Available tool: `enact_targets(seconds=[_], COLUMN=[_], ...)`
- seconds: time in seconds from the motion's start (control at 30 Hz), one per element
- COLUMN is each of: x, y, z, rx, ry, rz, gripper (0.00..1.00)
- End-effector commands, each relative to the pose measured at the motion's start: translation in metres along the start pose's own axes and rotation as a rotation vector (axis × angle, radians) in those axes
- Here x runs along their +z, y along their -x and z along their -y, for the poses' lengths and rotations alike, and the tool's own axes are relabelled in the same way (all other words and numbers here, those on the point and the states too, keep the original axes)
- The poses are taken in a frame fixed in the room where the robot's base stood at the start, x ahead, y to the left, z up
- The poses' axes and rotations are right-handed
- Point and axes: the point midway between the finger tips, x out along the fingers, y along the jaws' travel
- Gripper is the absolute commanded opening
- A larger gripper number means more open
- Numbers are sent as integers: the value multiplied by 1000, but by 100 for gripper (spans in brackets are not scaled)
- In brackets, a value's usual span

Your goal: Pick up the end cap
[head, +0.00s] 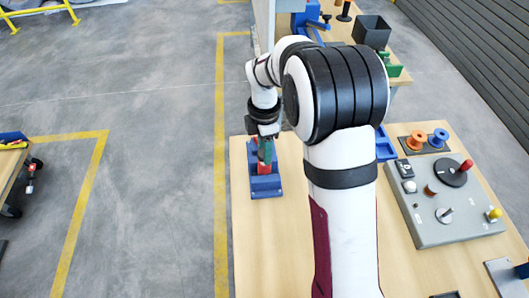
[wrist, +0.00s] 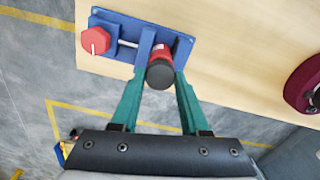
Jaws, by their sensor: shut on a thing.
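My gripper (wrist: 158,78) has green fingers and is shut on a short red cylinder with a dark round end, which looks like the end cap (wrist: 160,72). The cap is at a blue fixture (wrist: 112,22), against or beside its upright; I cannot tell whether they touch. A red hexagonal piece (wrist: 96,40) sits on the fixture's other end, with a pale rod running from it towards the upright. In the head view, my gripper (head: 265,150) is low over the blue fixture (head: 266,187), and the held cap cannot be made out clearly.
The fixture stands near the left edge of the wooden table (head: 250,240). A grey control panel (head: 440,205) is at the right. Orange (head: 416,140) and blue (head: 438,137) spools stand behind it. A dark open box (head: 371,32) is at the back. My arm hides the table's middle.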

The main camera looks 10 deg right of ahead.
Motion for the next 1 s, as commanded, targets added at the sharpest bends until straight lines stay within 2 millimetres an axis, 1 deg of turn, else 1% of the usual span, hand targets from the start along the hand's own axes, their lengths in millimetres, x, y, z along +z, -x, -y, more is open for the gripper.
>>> enact_targets(seconds=[0.1,0.17,0.5,0.6,0.7,1.0], x=[0,12,76,88,94,95], y=[24,31,78,86,90,91], z=[-1,8,54,62,67,68], rx=[3,1,1,0,0,-1], ry=[-1,-4,-6,-3,-1,0], rz=[-1,0,0,0,0,-1], gripper=[0,0,0,0,0,0])
